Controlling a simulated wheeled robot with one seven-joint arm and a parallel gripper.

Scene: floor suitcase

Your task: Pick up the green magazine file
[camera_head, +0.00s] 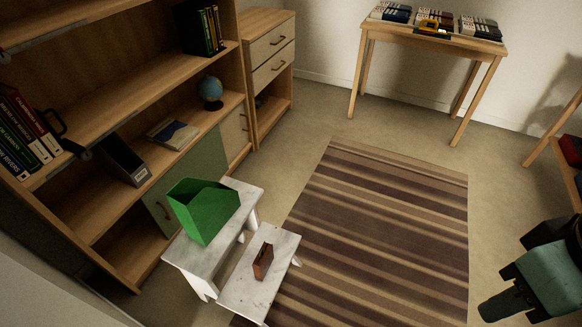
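The green magazine file (204,211) stands on the upper step of a small white step stool (242,190), left of the picture's middle. It is open-topped with a slanted rim, and its inside shows from above. Nothing is seen touching it except the stool.
A brown object (263,261) sits on the stool's lower step. A wooden bookshelf (100,107) stands close on the left. A striped rug (390,235) lies clear to the right. A teal and black shape (551,276), unclear, is at the lower right. A table (440,43) stands behind.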

